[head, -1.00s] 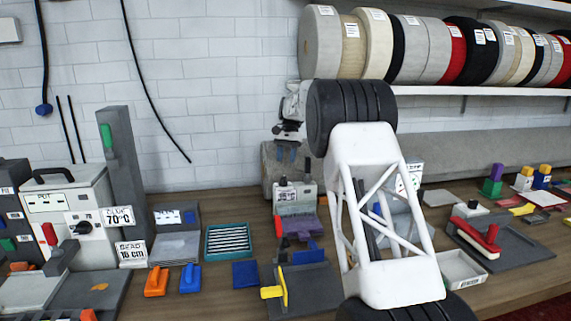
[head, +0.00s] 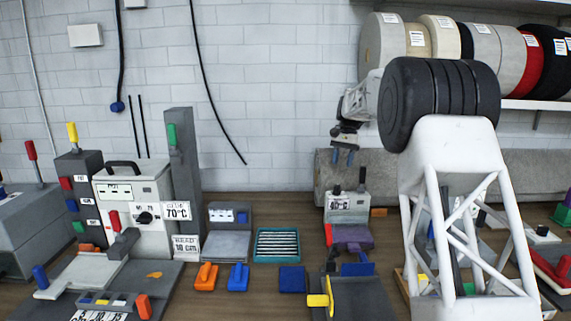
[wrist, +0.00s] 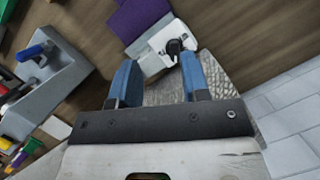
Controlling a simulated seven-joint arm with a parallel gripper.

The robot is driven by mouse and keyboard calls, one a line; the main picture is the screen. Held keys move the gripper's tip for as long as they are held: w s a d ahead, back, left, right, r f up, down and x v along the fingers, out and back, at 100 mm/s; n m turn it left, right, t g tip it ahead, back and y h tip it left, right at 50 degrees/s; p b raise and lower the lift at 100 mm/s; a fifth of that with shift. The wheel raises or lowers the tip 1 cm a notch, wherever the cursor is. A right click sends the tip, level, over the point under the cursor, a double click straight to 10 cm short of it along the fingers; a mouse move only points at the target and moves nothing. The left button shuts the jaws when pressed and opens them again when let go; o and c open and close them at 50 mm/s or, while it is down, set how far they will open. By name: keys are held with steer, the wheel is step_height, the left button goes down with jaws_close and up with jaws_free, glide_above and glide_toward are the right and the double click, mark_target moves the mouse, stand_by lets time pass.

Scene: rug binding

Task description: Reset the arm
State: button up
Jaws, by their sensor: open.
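My gripper (head: 343,157) hangs in the air in front of the wall, right of the grey column, above the small machine with a dial and purple front. Its two blue fingers point down and are apart, with nothing between them. In the wrist view my gripper (wrist: 155,85) also shows open and empty, with the small white machine (wrist: 165,50) and its purple part beyond the fingertips. My white lattice arm link stands at the right of the head view and hides part of the bench.
The glue pot machine (head: 135,215) and tall grey column (head: 182,170) stand at left. A teal tray (head: 256,246), orange and blue blocks lie on the bench (head: 225,305). Binding rolls (head: 485,50) sit on a shelf at upper right.

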steer(key=s+a+r+n+t+h, duration=0.15)
steer(key=s+r, duration=0.25)
steer(key=s, duration=1.2)
steer(key=s+a+r+n+t, duration=0.1)
steer(key=s+r+t, duration=0.15)
steer(key=s, duration=1.45)
steer(key=s+f+n, duration=0.1)
steer(key=s+f, duration=0.3)
steer(key=s, duration=0.7)
steer(key=s+f+n+t, duration=0.1)
steer(key=s+f, duration=0.2)
steer(key=s, duration=0.7)
steer(key=s+f+n, duration=0.1)
steer(key=s+f, duration=0.3)
steer(key=s, duration=0.7)
steer(key=shift+s+f+t+h, duration=0.35)
steer(key=shift+t, duration=0.05)
